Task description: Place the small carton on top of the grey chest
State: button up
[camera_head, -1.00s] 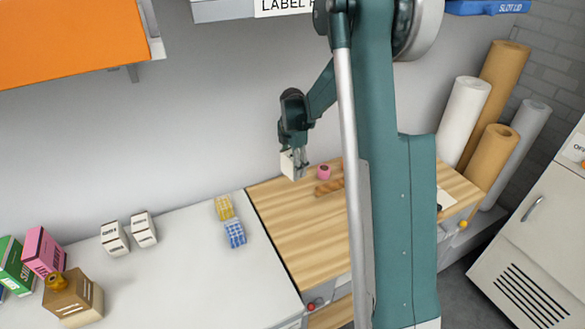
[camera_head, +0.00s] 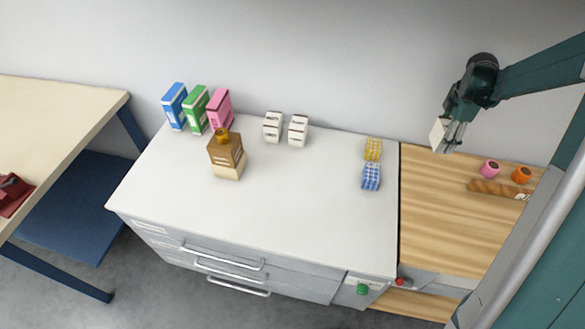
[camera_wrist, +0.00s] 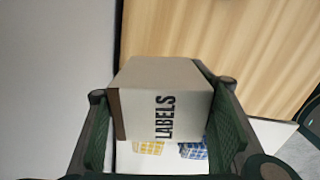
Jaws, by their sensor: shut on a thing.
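The small carton (camera_head: 438,133) is white with a brown side. In the wrist view the carton (camera_wrist: 160,85) reads "LABELS" and sits between both finger pads. My gripper (camera_head: 447,142) is shut on it and holds it above the wooden worktop, right of the grey chest. The grey chest (camera_head: 290,210) has a pale top and drawers with bar handles in front. Its top's middle and front are bare. The carton's far side is hidden.
On the chest stand blue, green and pink boxes (camera_head: 219,108), a brown-topped box (camera_head: 227,152), two white cartons (camera_head: 273,127) and yellow and blue checked packs (camera_head: 371,177).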

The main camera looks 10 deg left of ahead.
jog(key=shift+m, duration=0.5)
jog(key=a, duration=0.7)
jog(key=w+a+b, duration=0.1)
jog(key=a, duration=0.7)
jog(key=w+a+b, duration=0.1)
jog(key=a, duration=0.6)
jog(key=shift+w+a, duration=0.2)
jog(key=shift+a, duration=0.05)
jog(key=b, duration=0.2)
send_over(323, 144)
jog(key=shift+s+r+m, duration=0.1)
jog(key=shift+r+m, duration=0.05)
jog(key=shift+m, duration=0.25)
jog(key=shift+f+b, duration=0.7)
jog(key=shift+f, duration=2.45)
jog(key=shift+f+b, duration=0.4)
jog(key=shift+f, duration=1.45)
jog(key=shift+f, duration=0.2)
